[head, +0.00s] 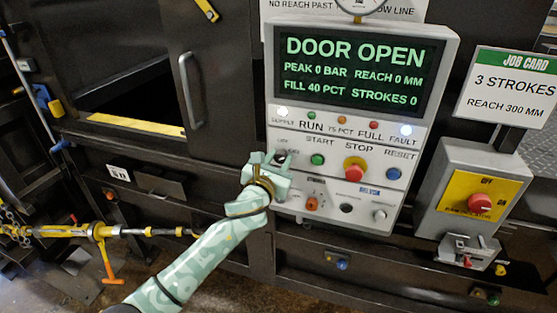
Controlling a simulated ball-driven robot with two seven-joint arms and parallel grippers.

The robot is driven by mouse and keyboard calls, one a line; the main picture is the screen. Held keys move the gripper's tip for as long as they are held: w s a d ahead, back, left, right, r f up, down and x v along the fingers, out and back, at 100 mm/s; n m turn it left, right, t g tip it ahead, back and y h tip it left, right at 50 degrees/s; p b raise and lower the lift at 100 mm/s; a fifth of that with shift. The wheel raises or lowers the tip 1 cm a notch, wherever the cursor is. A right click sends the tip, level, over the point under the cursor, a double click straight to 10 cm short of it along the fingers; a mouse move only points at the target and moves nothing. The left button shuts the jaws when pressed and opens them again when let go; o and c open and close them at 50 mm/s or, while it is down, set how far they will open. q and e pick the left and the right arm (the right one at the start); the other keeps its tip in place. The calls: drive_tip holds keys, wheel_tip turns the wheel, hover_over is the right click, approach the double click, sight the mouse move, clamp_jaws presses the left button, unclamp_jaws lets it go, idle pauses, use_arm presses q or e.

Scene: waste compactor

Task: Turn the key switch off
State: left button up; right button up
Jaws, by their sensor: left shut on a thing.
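The grey control panel (264,130) stands on the front of the machine. Its key switch (281,154) is at the left end of the button row, under the supply lamp. My left gripper (279,162) reaches up from below and is shut on the key at that switch. The fingers cover most of the key, so the angle to which it is turned cannot be read. The panel's screen (357,75) reads DOOR OPEN. My right gripper is not in view.
Just right of the gripper are the green start button (317,160), red stop button (354,168) and blue reset button (393,174). An orange knob (312,204) is below. A red rotary switch (479,203) on a yellow plate is at right. The open door's handle (190,90) is at left.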

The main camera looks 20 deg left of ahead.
use_arm(q)
drive_tip(key=n, duration=0.5)
drive_tip(key=shift+p, duration=0.4)
drive_tip(key=n, duration=0.6)
idle(0.3)
drive_tip(key=o, duration=1)
drive_tip(key=shift+c, duration=0.2)
drive_tip(key=shift+s, duration=0.1)
drive_tip(key=s+b, duration=0.1)
drive_tip(key=s, duration=1.5)
drive_tip(key=shift+a+f, duration=0.2)
drive_tip(key=shift+a, duration=0.15)
